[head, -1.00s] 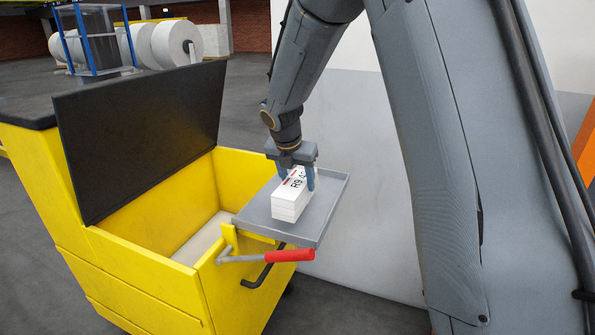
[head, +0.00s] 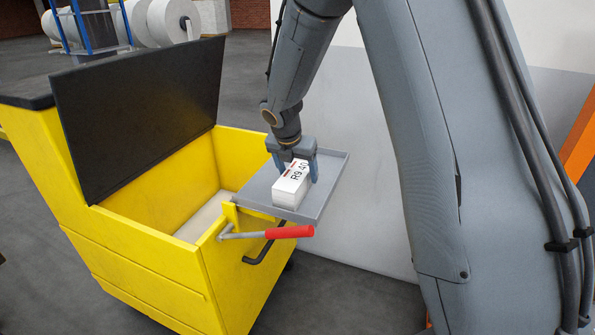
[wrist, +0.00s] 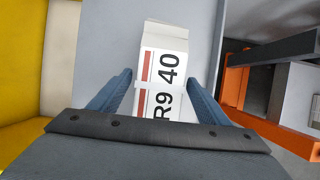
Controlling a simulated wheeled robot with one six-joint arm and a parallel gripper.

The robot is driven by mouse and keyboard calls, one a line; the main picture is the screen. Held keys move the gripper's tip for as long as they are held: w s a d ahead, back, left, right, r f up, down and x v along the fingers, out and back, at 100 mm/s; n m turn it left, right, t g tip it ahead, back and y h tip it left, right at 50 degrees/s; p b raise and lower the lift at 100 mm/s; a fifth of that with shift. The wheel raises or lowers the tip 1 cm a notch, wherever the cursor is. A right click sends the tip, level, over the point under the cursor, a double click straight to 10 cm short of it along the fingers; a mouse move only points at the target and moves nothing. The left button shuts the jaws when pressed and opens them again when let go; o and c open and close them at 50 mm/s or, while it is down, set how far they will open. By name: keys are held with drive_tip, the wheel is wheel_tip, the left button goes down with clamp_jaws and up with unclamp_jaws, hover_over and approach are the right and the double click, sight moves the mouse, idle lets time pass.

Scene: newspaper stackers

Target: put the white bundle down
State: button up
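The white bundle (head: 291,184), marked "R9 40" with a red stripe, lies on a grey tray (head: 259,191) at the front edge of a yellow bin. My gripper (head: 296,168) is above the bundle, with one finger on either side. In the wrist view my gripper (wrist: 160,75) is open, with narrow gaps between the fingers and the sides of the bundle (wrist: 164,65). The near end of the bundle is hidden by the gripper body there.
The yellow bin (head: 150,254) has a raised black lid (head: 140,130) to the left of the tray. A lever with a red handle (head: 289,232) sticks out below the tray. White paper rolls (head: 165,20) stand at the back. A pale wall (head: 360,180) is behind the tray.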

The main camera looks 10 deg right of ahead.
drive_tip(key=shift+r, duration=0.15)
drive_tip(key=b+v, duration=0.2)
drive_tip(key=v, duration=1)
